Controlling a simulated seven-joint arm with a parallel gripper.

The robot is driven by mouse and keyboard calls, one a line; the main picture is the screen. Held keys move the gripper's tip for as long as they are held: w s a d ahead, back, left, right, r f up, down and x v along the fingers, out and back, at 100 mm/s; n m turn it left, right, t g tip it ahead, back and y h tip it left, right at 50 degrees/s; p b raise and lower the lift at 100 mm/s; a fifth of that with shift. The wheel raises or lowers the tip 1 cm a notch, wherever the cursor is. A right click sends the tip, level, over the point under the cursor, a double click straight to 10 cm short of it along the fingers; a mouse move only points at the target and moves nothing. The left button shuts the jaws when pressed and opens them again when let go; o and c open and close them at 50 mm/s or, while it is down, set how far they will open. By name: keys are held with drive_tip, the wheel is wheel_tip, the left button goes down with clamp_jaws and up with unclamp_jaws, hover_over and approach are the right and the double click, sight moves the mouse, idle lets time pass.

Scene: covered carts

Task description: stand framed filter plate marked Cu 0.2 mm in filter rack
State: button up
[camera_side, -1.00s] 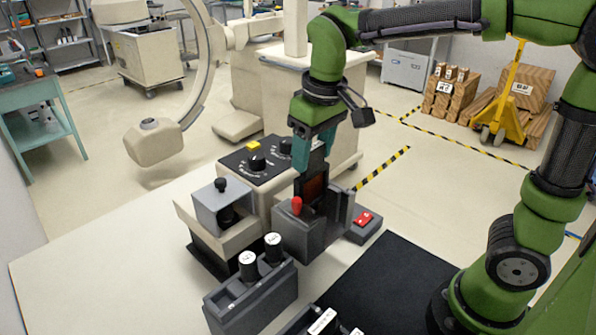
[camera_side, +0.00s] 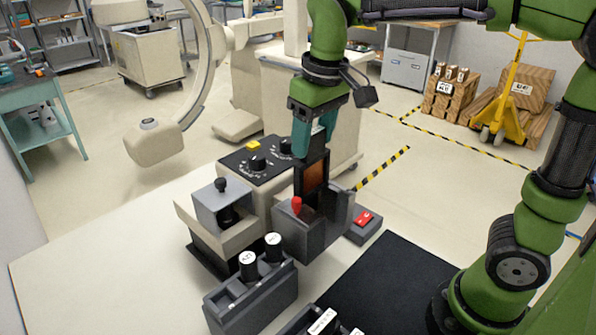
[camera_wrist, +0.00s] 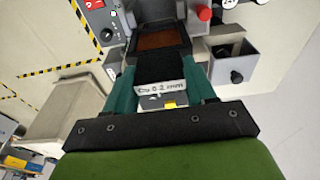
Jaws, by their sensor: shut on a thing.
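My gripper (camera_side: 314,148) is shut on the top of the framed filter plate (camera_side: 316,176), which has a black frame and a copper-brown window. The plate hangs upright over the grey slotted holder (camera_side: 318,238); its lower end is between the holder walls, and I cannot tell whether it touches. In the wrist view the teal fingers (camera_wrist: 158,72) grip both sides of the plate (camera_wrist: 160,41), and its white label reads "Cu 0.2 mm".
A red knob (camera_side: 297,205) stands on the holder's front. A dark rack (camera_side: 250,305) holds black cylinders with white tops. A beige unit (camera_side: 215,240) stands left, a dial panel (camera_side: 258,161) behind. A red-switch box (camera_side: 364,220) is right. The black mat (camera_side: 385,285) is clear.

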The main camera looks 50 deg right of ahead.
drive_tip(key=shift+r, duration=1.2)
